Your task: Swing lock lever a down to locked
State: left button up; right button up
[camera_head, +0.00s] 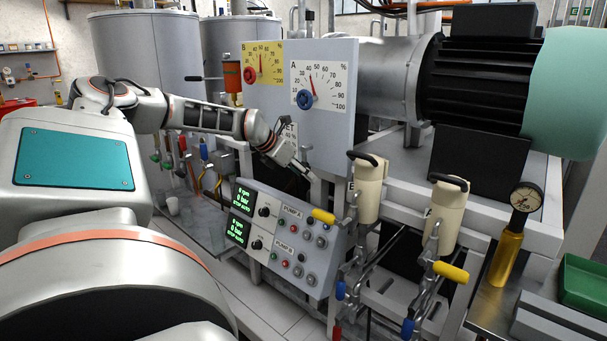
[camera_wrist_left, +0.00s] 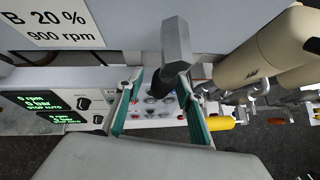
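Two cream cylinders with black top handles stand at the front of the bench. The one at the right (camera_head: 446,212) has a letter A beside it, the other (camera_head: 369,190) a B. Below each is a metal linkage with a yellow grip: the A-side grip (camera_head: 451,272) and the B-side grip (camera_head: 323,216). I cannot tell which part is lock lever a, or whether it is locked. My left gripper (camera_head: 300,168) is left of both cylinders, apart from them. In the left wrist view its teal-padded fingers (camera_wrist_left: 158,103) are spread. The B-side yellow grip (camera_wrist_left: 221,123) shows beyond them. My right gripper is not in view.
A pump control panel (camera_head: 283,240) with screens and knobs stands below my left gripper. A dial board (camera_head: 322,110) is behind it. A brass gauge (camera_head: 508,250) and a green bin (camera_head: 585,286) are at the right.

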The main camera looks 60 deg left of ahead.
pick_arm(q)
jog(key=shift+s+r, duration=0.35)
jog(key=shift+r, duration=0.15)
jog(key=v, duration=1)
jog(key=shift+s+r, duration=0.15)
jog(key=shift+s, duration=0.2)
